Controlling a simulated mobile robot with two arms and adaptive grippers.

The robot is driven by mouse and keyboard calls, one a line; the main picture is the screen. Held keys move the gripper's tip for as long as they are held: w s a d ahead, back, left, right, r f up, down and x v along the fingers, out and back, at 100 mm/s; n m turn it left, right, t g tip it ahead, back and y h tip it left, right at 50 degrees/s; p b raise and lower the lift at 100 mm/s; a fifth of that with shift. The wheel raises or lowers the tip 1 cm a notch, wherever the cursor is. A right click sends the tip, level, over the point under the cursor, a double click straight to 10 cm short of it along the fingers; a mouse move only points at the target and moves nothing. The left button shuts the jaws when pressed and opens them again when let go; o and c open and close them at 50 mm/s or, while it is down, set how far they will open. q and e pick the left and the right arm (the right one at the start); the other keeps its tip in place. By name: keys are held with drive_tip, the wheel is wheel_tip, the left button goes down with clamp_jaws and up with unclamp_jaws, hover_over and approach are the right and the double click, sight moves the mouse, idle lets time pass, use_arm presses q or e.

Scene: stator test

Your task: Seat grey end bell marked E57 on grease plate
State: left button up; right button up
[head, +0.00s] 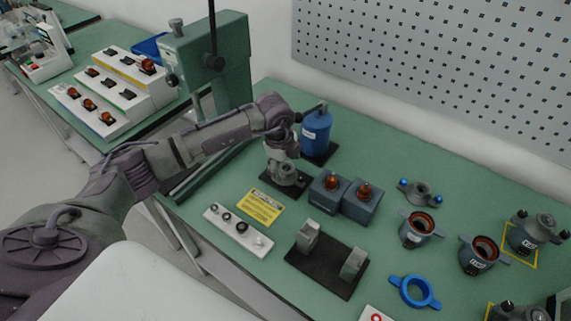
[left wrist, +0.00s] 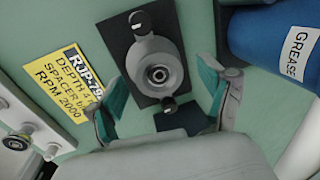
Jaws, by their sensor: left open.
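A grey end bell (head: 288,178) lies flat on a black plate (head: 268,178) beside the blue grease can (head: 316,128). In the left wrist view the end bell (left wrist: 158,68) shows its round centre hole and two dark-tipped ears, with the black plate (left wrist: 118,32) under it. I cannot read any E57 mark on it. My left gripper (head: 282,160) is directly above the end bell, pointing down. In the left wrist view the left gripper (left wrist: 160,92) is open, its fingers apart on either side of the end bell. My right gripper is out of view.
A yellow card (head: 261,207) and a white strip with rings (head: 238,232) lie nearby. Two grey blocks (head: 345,197) stand right of the plate. Another end bell with blue tips (head: 420,193), stator housings (head: 417,228) and a blue ring (head: 414,292) lie farther right.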

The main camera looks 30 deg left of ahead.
use_arm(q)
drive_tip(key=shift+r, duration=0.1)
drive_tip(key=v, duration=1.1)
drive_tip(key=shift+r, duration=0.4)
drive_tip(key=shift+f, duration=0.1)
